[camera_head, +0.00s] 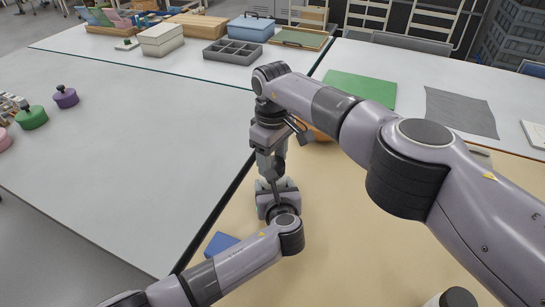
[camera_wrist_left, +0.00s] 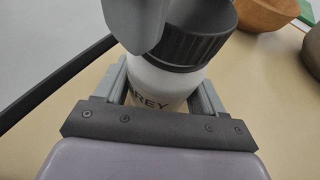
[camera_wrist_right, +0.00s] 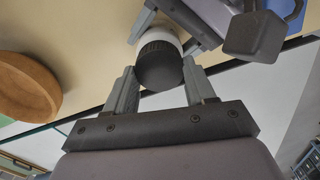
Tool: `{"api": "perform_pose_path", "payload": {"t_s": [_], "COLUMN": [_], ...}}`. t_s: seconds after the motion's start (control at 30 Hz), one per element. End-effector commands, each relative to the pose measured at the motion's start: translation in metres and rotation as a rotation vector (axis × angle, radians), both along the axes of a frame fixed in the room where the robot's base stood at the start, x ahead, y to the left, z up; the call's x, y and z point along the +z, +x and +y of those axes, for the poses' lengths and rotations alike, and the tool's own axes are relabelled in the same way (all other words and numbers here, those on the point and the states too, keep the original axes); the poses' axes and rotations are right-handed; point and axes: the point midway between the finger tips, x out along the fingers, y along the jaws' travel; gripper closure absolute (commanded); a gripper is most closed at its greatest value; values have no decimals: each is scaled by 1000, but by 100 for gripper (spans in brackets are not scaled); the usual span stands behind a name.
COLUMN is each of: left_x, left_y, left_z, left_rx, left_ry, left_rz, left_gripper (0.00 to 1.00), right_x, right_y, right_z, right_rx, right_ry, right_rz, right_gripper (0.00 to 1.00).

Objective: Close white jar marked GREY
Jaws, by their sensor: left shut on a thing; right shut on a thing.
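The white jar (camera_wrist_left: 162,82) stands between the fingers of my left gripper (camera_wrist_left: 163,90) in the left wrist view, with the letters "REY" showing on its side. Its black ribbed lid (camera_wrist_left: 185,45) is on top of the jar mouth; I cannot tell how tightly it sits. My right gripper (camera_wrist_right: 160,72) is shut on this lid (camera_wrist_right: 159,66) from above in the right wrist view, with the jar's white rim (camera_wrist_right: 160,37) beyond. One right finger covers part of the lid in the left wrist view. In the head view my grippers hide the jar.
A wooden bowl (camera_wrist_left: 264,14) stands near the jar, and it also shows in the right wrist view (camera_wrist_right: 25,88). A blue piece (camera_head: 220,243) lies by the table's left edge. Another black-lidded white container (camera_head: 456,298) is at the bottom. A green mat (camera_head: 360,88) lies behind.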

Motion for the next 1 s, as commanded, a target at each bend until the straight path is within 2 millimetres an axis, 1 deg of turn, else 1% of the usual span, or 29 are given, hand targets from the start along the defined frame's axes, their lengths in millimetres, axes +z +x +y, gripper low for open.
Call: {"api": "perform_pose_path", "payload": {"t_s": [0.07,0.1,0.13,0.17,0.47,0.57,0.7,0.8,1.0], "left_x": [-2,-2,-2,-2,-2,-2,-2,-2,-1], "left_y": [0,0,0,0,0,0,0,0,0], "left_z": [2,2,2,2,1,1,1,1,1], "left_rx": [2,2,2,2,2,2,2,2,1], "left_ry": [1,1,1,1,2,2,2,2,1], "left_rz": [4,4,4,4,3,3,3,3,2], "left_gripper": [100,100,100,100,100,100,100,100,100], "right_x": [1,1,1,1,2,13,32,42,45], "right_y": [0,0,0,0,0,1,0,0,0], "right_z": [0,0,0,0,0,0,0,0,0], "right_rx": [2,2,2,2,3,4,4,3,3], "right_ry": [0,0,0,0,1,0,0,1,0], "right_rz": [0,0,0,0,-1,-1,-1,-1,1], "right_gripper": [74,36,26,20,20,20,20,20,20]}}
